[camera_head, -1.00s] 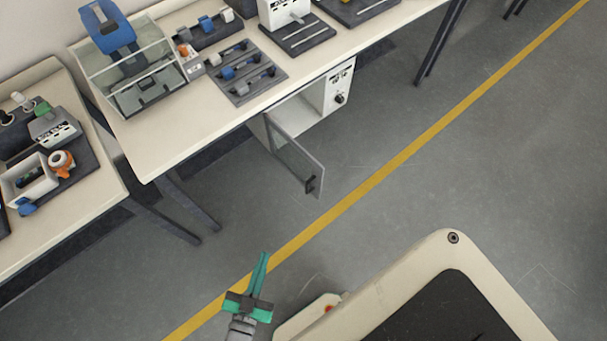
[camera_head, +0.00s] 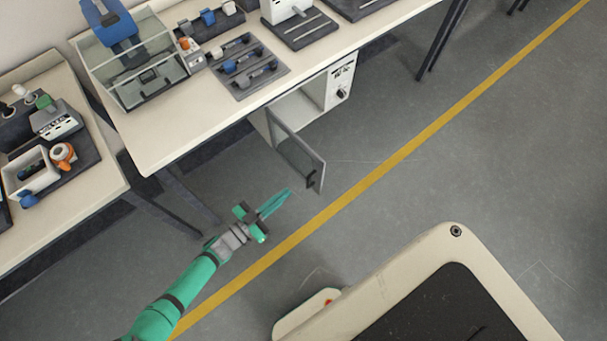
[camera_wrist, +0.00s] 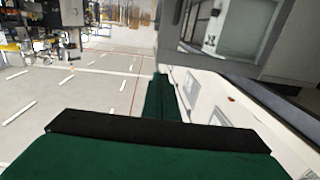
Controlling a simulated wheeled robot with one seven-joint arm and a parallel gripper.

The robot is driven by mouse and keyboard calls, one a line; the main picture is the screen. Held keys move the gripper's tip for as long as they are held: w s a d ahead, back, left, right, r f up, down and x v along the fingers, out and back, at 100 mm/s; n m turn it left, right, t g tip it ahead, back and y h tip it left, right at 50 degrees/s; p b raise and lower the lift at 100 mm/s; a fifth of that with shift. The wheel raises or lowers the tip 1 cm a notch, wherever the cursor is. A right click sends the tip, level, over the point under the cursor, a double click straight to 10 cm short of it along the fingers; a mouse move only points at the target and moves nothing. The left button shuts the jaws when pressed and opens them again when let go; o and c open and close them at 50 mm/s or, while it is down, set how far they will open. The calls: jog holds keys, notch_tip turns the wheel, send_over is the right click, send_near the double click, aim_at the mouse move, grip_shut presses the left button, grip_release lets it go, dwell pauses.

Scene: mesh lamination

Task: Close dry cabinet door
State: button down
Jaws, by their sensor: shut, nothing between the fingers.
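The dry cabinet (camera_head: 318,100) is a white box under the table, with a control panel on its front. Its glass door (camera_head: 296,150) stands open, swung out over the floor, with a dark handle (camera_head: 311,178) near its free edge. My gripper (camera_head: 288,192) is shut and empty. It is just left of and below the door's handle end in the head view, apart from the door as far as I can tell. In the wrist view my green fingers (camera_wrist: 162,98) are together. I cannot make out the door for certain in that view.
The table (camera_head: 170,135) above the cabinet carries a glass-walled enclosure (camera_head: 140,70) and a dark rack (camera_head: 245,68) of tools. A second table (camera_head: 85,205) stands at left. Dark table legs (camera_head: 190,200) rise left of my gripper. The floor by the yellow line (camera_head: 400,155) is clear.

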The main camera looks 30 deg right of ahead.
aim_at(321, 164)
jog(key=d, duration=0.4)
jog(key=w+d, duration=0.1)
jog(key=d, duration=0.4)
jog(key=w+d, duration=0.1)
jog(key=d, duration=0.3)
jog(key=shift+d, duration=0.35)
jog(key=shift+d, duration=0.1)
